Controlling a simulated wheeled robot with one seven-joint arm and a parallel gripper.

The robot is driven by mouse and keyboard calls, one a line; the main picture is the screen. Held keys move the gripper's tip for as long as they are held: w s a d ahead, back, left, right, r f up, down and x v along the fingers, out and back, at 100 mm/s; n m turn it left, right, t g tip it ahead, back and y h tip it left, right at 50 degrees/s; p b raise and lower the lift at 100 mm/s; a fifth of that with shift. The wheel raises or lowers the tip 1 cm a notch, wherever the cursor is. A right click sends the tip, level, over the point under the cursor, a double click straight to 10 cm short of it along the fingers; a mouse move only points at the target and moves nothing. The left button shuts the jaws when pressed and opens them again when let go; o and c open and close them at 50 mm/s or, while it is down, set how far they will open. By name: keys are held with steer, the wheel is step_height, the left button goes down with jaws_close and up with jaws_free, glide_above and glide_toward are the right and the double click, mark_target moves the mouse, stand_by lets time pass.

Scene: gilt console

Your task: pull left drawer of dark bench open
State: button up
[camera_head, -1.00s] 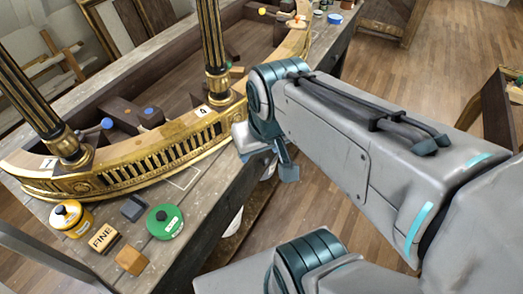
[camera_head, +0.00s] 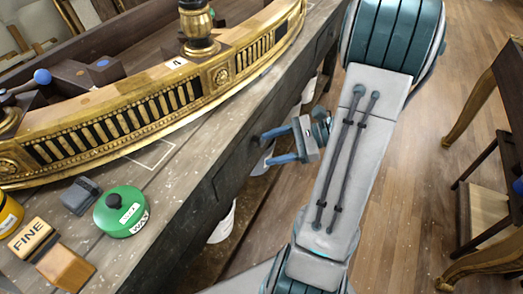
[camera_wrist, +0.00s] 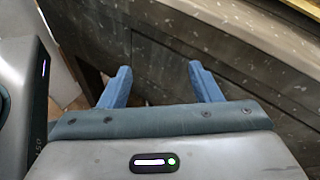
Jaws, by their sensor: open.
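The dark bench (camera_head: 195,180) runs diagonally through the head view, its worn top loaded and its dark front facing right. A drawer front (camera_head: 232,178) shows on that face near my gripper; its edges are hard to make out and I cannot clearly see a handle. My gripper (camera_head: 266,148) is open and empty, its two blue fingers pointing at the bench front, close to it. I cannot tell whether they touch it. In the wrist view the fingers (camera_wrist: 160,70) are spread apart before the dark bench front (camera_wrist: 185,48), with nothing visible between them.
A gilt curved piece (camera_head: 150,105) stands on the bench top. A green round tin (camera_head: 122,212), a dark block (camera_head: 80,195) and a block marked FINE (camera_head: 33,238) sit near it. A white bucket (camera_head: 222,222) is under the bench. Dark furniture (camera_head: 490,150) stands at right; wooden floor lies between.

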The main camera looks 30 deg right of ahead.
mark_target(264, 142)
steer(key=d+f+m+t+h+b, duration=0.2)
steer(key=d+f+m+t+b, duration=0.3)
steer(key=d+f+m+t, duration=0.5)
steer(key=w+a+b, duration=0.1)
steer(key=w+a, duration=0.2)
steer(key=w, duration=0.2)
steer(key=w+a+f+n+g, duration=0.1)
steer(key=w+a, duration=0.2)
steer(key=w, duration=0.3)
steer(key=shift+w+a+g+b, duration=0.2)
steer(key=shift+a+g+b, duration=0.05)
steer(key=shift+g+b, duration=0.1)
steer(key=shift+f, duration=0.1)
jaws_close()
